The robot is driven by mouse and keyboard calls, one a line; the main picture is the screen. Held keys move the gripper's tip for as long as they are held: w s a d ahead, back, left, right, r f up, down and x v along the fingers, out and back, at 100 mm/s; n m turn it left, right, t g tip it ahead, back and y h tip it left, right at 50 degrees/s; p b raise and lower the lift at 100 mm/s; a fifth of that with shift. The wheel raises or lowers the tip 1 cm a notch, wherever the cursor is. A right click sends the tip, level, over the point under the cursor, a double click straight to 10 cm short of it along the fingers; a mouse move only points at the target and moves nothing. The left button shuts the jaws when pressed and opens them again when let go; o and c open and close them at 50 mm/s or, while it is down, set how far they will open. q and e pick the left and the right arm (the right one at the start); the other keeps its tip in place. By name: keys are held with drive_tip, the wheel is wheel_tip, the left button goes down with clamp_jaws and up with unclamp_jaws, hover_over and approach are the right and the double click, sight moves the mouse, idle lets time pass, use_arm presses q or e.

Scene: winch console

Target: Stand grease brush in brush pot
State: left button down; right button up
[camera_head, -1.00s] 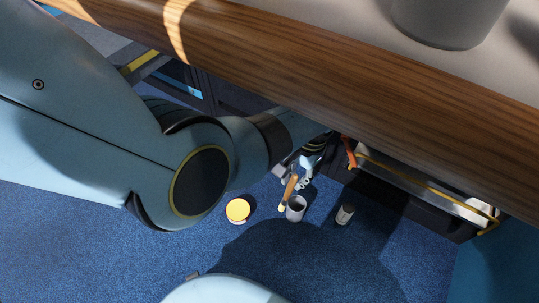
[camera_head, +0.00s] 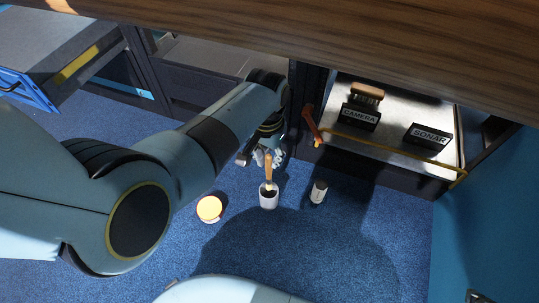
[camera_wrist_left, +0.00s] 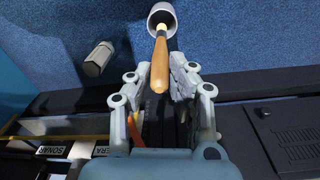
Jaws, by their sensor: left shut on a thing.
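The grease brush (camera_head: 268,170) has a wooden handle and a pale lower end. It is nearly upright, handle up, in the head view. The brush pot (camera_head: 268,201) is a small grey-white cup standing on the blue floor. The brush's lower end meets the pot's dark mouth and appears inside it; how deep is hidden. The wrist view shows the brush handle (camera_wrist_left: 160,64) between the fingers and its pale end at the pot (camera_wrist_left: 151,20). My left gripper (camera_head: 262,158) is shut on the brush, above and behind the pot. My right gripper is not in view.
A wooden counter (camera_head: 300,32) spans above.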

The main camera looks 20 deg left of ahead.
sight(269, 174)
use_arm(q)
drive_tip(key=shift+f, duration=0.35)
wheel_tip(269, 174, down, 2)
drive_tip(key=shift+f+b, duration=0.25)
drive_tip(key=shift+b, duration=0.65)
wheel_tip(269, 174, down, 3)
drive_tip(key=shift+f+b, duration=0.15)
drive_tip(key=shift+b, duration=0.85)
drive_tip(key=shift+f+b, duration=0.4)
drive_tip(key=shift+f, duration=0.55)
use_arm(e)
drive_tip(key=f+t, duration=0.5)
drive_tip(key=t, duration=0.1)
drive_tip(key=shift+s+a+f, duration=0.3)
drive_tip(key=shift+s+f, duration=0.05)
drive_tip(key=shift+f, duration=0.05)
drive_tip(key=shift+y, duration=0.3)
use_arm(q)
drive_tip(key=c, duration=1.1)
unclamp_jaws()
